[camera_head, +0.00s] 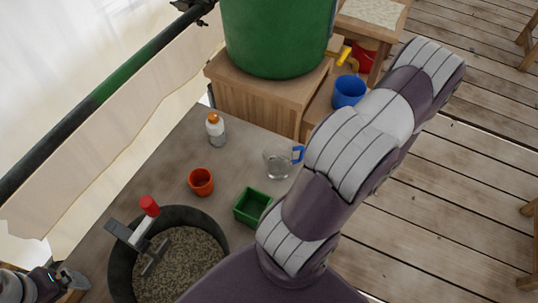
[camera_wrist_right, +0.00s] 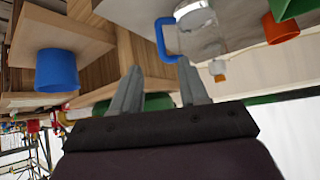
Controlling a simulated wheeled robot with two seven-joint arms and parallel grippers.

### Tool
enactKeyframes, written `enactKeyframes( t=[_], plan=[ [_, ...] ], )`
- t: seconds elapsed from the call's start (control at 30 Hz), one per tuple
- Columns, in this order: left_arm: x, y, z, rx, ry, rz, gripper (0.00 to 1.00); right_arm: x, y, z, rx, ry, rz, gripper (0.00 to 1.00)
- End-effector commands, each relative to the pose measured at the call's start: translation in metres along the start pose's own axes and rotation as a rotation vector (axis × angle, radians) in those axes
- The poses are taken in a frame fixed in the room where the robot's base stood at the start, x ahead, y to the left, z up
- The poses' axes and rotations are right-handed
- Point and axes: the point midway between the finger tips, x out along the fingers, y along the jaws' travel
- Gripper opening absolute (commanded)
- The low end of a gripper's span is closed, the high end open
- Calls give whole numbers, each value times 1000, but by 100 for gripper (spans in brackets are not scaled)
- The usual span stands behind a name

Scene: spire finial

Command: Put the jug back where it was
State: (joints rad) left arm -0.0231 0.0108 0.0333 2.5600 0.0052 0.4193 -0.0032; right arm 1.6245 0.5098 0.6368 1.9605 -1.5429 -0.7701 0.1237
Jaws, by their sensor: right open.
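The clear jug (camera_head: 277,163) with a blue handle stands on the grey table near its right edge, left of my right arm. In the right wrist view the jug (camera_wrist_right: 196,18) is at the top, its blue handle beyond the fingertips and a little right of them. My right gripper (camera_wrist_right: 158,72) is open, with nothing between its fingers. In the head view the right gripper does not show. My left gripper (camera_head: 68,283) is at the lower left corner, beside the dark round tub; its jaws are too unclear to read.
An orange cup (camera_head: 201,182), a green box (camera_head: 252,207) and a white bottle (camera_head: 215,129) stand near the jug. The dark tub (camera_head: 122,270) holds gravel and a red-handled tool. A blue cup (camera_head: 349,91) stands on a wooden surface beyond. A green barrel (camera_head: 277,38) stands on a wooden box.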

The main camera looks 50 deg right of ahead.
Motion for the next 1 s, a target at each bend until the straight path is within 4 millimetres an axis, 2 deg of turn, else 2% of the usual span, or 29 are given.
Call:
enactKeyframes(
  t=[0.07, 0.17, 0.27, 0.37, 0.4, 0.47, 0.5, 0.6, 0.7, 0.8, 1.0],
  plan=[
    [0, 0, 0, 0, 0, 0, 100, 1, 0, -1, -2, -2, 1, 44],
    [0, 0, 0, 0, 0, 0, 100, 8, 1, -15, -32, -45, 16, 44],
    [0, 0, 0, 0, 0, 0, 100, 24, -8, -56, -103, -156, 64, 44],
    [0, 0, 0, 0, 0, 0, 100, 37, -48, -112, -176, -285, 125, 44],
    [0, 0, 0, 0, 0, 0, 100, 38, -74, -132, -194, -330, 142, 44],
    [0, 0, 0, 0, 0, 0, 100, 33, -124, -152, -210, -392, 147, 44],
    [0, 0, 0, 0, 0, 0, 100, 25, -159, -160, -213, -429, 138, 44],
    [0, 0, 0, 0, 0, 0, 100, -3, -240, -156, -212, -523, 78, 44],
    [0, 0, 0, 0, 0, 0, 100, -31, -294, -141, -207, -598, 10, 44],
    [0, 0, 0, 0, 0, 0, 100, -48, -319, -130, -202, -642, -31, 44],
    [0, 0, 0, 0, 0, 0, 100, -52, -324, -126, -198, -657, -40, 44]
  ],
)
